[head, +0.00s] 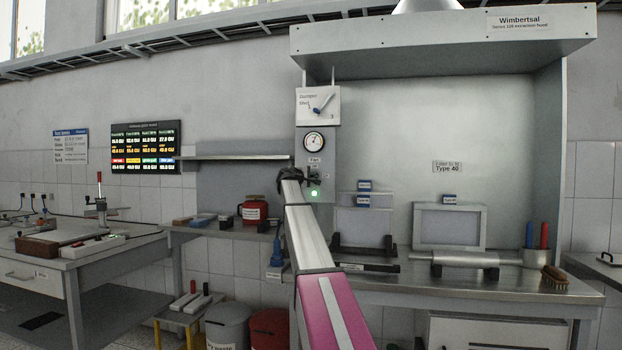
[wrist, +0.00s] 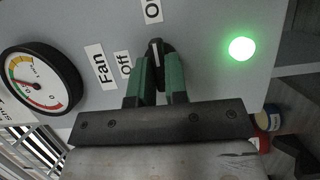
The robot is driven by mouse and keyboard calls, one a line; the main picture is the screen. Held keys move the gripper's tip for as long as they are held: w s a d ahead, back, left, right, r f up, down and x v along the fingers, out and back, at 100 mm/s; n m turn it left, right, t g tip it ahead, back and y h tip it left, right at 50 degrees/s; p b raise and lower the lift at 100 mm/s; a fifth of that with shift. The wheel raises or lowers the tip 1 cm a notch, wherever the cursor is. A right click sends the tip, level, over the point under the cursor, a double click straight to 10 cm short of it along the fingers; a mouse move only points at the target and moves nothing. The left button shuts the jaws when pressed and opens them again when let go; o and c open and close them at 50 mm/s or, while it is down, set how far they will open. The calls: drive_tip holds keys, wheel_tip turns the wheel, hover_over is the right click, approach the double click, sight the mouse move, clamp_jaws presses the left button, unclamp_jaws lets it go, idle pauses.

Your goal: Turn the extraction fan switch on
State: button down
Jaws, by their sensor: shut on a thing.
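The extraction fan switch, a dark knob with a pale line (wrist: 155,48), is on the grey panel in the wrist view. Its pale line points roughly toward the On label (wrist: 152,10). The Off label (wrist: 124,65) and the Fan label (wrist: 102,67) are to its left. My gripper (wrist: 157,72) has its green-padded fingers on either side of the knob, shut on it. A green lamp (wrist: 241,49) beside the switch is lit. In the head view my gripper (head: 313,177) reaches the panel (head: 328,140) and mostly hides the knob; the green lamp (head: 314,193) glows below.
The hood's bench (head: 480,280) holds frames, a roller and a brush. A shelf with a red container (head: 253,212) is left of my arm.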

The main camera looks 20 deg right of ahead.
drive_tip(key=c, duration=1.1)
unclamp_jaws()
drive_tip(key=shift+c, duration=0.2)
drive_tip(key=v, duration=1)
drive_tip(key=shift+s+a, duration=0.2)
drive_tip(key=shift+a, duration=0.05)
